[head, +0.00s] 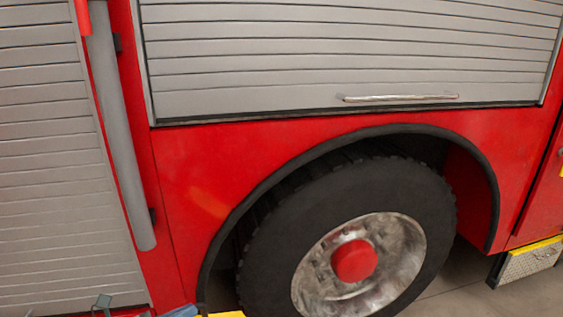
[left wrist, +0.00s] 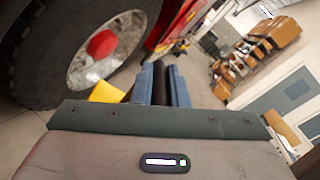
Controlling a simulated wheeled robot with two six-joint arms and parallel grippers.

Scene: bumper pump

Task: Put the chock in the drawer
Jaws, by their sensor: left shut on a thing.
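The yellow chock (left wrist: 107,92) shows in part in the left wrist view, beside the fingers of my left gripper (left wrist: 163,70). In the head view only a sliver of the chock (head: 224,314) shows at the bottom edge, below the truck's wheel. My left gripper (head: 183,312) is just left of it there, mostly cut off by the frame. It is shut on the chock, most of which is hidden. I cannot make out the drawer in either view. My right gripper is not in view.
A red fire truck with a large black wheel (head: 257,240) and grey roller shutters (head: 340,60) fills the head view. A yellow-edged step (head: 530,262) is at the right. The left wrist view shows brown boxes (left wrist: 268,45) and a pale wall farther off.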

